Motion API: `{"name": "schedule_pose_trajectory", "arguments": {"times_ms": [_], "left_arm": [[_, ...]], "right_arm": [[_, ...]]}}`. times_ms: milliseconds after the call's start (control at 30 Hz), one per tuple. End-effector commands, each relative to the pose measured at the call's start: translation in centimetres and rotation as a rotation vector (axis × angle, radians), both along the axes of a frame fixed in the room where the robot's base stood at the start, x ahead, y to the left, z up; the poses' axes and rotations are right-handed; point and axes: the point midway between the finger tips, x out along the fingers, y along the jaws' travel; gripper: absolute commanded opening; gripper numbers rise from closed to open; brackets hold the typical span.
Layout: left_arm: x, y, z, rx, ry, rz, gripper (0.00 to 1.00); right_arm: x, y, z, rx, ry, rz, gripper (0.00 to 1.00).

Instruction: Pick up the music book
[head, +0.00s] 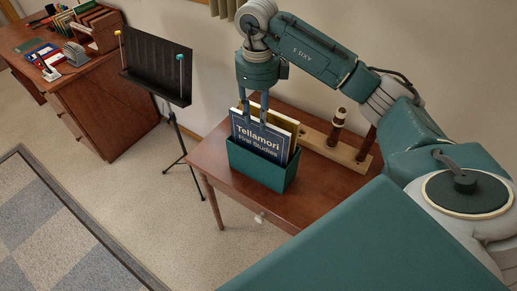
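The music book (259,140) is dark blue with the title "Tellamori First Studies". It stands upright in a green box (262,170) on a small wooden table, its upper part above the rim. My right gripper (253,116) points down from above at the book's top edge. Its two fingers are spread apart with a gap between them, overlapping the top of the cover. I cannot tell whether they touch it. A yellow book (288,119) stands behind the blue one. My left gripper is not in view.
A wooden rack (345,153) with upright pegs stands behind the box on the table (208,158). A black music stand (157,66) is at left, before a desk (110,98) with stationery. The table's front edge is clear.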

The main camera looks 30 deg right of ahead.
Motion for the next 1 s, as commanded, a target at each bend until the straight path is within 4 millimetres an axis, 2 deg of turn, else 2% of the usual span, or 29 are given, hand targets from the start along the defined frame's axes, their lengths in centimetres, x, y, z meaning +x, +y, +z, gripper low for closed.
{"name": "schedule_pose_trajectory", "arguments": {"times_ms": [100, 333, 600, 900, 1000], "left_arm": [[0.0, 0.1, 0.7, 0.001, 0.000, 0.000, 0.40], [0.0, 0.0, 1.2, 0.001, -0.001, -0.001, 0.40], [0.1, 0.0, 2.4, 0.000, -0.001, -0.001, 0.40], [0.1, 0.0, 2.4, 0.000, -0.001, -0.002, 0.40], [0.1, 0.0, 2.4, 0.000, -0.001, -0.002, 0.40]], "right_arm": [[-0.1, 0.0, -1.5, 0.002, 0.002, 0.000, 0.30], [-0.1, 0.1, -3.4, 0.003, 0.003, 0.000, 0.30], [0.0, 0.1, -7.2, 0.004, 0.002, 0.000, 0.30], [0.0, 0.1, -7.9, 0.003, -0.002, 0.001, 0.30], [0.0, 0.1, -7.9, 0.003, -0.002, 0.001, 0.12]]}}
